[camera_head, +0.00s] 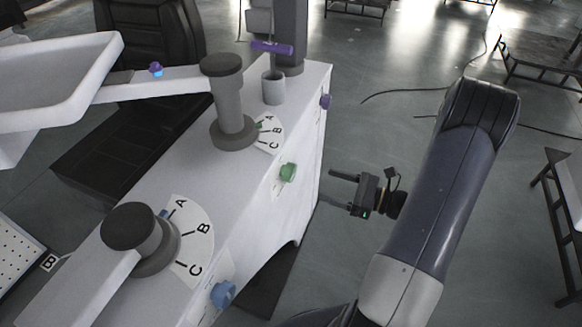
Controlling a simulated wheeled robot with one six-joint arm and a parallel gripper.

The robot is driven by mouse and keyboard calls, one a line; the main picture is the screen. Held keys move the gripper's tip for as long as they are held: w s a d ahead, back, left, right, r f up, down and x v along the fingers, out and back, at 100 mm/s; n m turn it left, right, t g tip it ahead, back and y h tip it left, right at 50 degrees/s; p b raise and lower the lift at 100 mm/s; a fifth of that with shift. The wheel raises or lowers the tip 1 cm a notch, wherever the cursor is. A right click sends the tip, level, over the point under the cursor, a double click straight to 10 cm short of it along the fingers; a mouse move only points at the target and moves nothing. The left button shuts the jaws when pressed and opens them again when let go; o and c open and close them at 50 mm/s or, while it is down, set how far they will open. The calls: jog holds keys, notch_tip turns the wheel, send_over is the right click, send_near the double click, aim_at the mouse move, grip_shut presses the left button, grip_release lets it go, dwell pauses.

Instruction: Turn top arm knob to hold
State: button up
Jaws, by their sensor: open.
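A white cabinet (205,191) carries two grey columns with arms. The far column (227,100) bears a white arm (160,85) with a small blue-purple knob (155,69) on top. The near column (140,240) bears another white arm (75,290). On the cabinet's right side are a purple knob (325,101), a green knob (288,172) and a blue knob (222,294). No hold mark is readable. My gripper (325,187) is open and empty, right of the green knob and apart from it, fingers pointing left.
Lettered A-B-C dials (268,134) sit by the columns. A white tray (60,80) hangs on the far arm. A black chair (150,50) stands behind. A cup (273,88) sits at the cabinet's far end. Floor (385,135) right of the cabinet is mostly clear, with cables.

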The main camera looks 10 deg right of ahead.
aim_at(294, 175)
jog(key=x, duration=1)
jog(key=shift+w+a, duration=0.15)
jog(key=shift+a, duration=0.15)
jog(key=shift+c, duration=0.2)
jog(key=c, duration=0.9)
